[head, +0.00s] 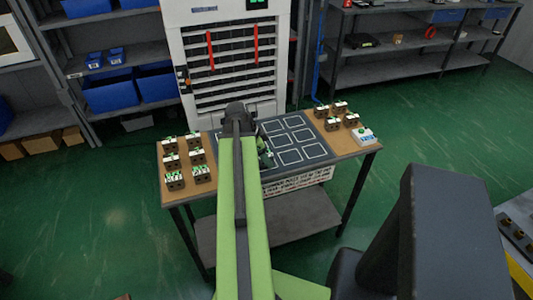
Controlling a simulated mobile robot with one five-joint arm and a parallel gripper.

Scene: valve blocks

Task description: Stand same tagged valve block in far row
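Several dark valve blocks with white-and-green tops stand on the left brown part of the table, one of them at the front left (175,181). Several more blocks, including one at the back (321,111), stand on the right brown part. Between them is a dark mat (284,148) with white-outlined squares in rows; the squares I can see are empty. My green arm crosses the mat's left side and hides part of it. A small dark and green shape shows beside my arm, low over the mat; I cannot tell whether it is my gripper, a block or both. Tags are too small to read.
A sign (298,180) hangs on the front edge. A tall white cabinet (185,60) stands behind the table. Shelves with blue bins (110,93) are at left. Green floor is open at right.

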